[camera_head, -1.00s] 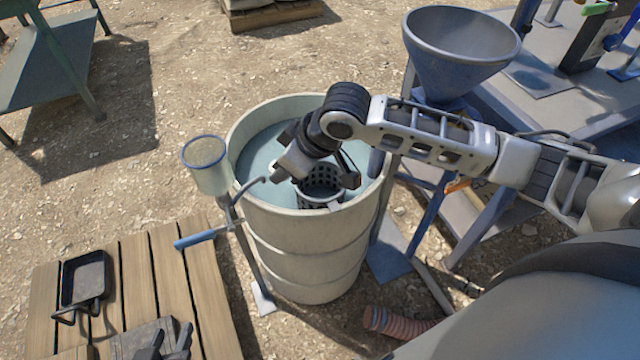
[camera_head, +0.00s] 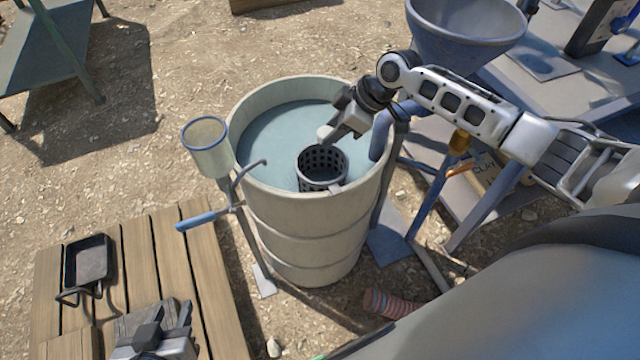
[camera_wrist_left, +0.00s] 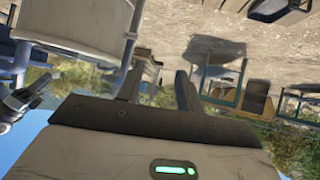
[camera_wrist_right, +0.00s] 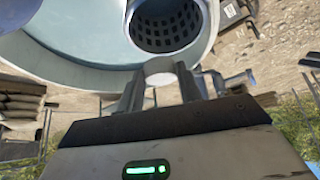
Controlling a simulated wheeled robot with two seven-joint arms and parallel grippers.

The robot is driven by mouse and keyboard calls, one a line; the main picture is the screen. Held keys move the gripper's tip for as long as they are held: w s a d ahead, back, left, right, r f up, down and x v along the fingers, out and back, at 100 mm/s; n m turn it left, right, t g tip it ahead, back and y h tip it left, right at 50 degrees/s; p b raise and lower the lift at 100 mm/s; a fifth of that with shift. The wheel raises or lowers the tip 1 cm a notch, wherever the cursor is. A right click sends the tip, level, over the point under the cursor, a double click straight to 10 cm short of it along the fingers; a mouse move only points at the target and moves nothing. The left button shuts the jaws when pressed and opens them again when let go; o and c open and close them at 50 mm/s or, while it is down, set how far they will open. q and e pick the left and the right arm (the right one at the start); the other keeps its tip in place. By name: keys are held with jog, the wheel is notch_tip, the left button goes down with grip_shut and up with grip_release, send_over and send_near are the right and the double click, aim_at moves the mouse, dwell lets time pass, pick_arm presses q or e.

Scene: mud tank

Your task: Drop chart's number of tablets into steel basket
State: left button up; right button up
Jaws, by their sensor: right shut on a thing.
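The steel basket (camera_head: 322,160), dark and perforated, hangs inside the rim of a pale drum (camera_head: 305,225) of grey-blue liquid. It also shows at the top of the right wrist view (camera_wrist_right: 170,28). My right gripper (camera_head: 335,130) is shut on a white round tablet (camera_head: 325,132). It holds the tablet above the drum, close over the basket's far edge. The tablet is clear in the right wrist view (camera_wrist_right: 160,67). My left gripper (camera_head: 168,330) is open and empty over the wooden pallet. The basket's bottom is too dark to show contents. I cannot make out a chart.
A cup on a stand with a blue handle (camera_head: 208,150) stands left of the drum. A blue-grey funnel (camera_head: 465,35) is behind my right arm. A black pan (camera_head: 88,262) lies on the wooden pallet (camera_head: 140,255). A ribbed hose (camera_head: 390,304) lies on the ground.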

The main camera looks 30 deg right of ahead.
jog(key=shift+f+b, duration=0.35)
jog(key=shift+f, duration=0.25)
jog(key=o, duration=1.1)
jog(key=shift+c, duration=0.2)
jog(key=v, duration=1.2)
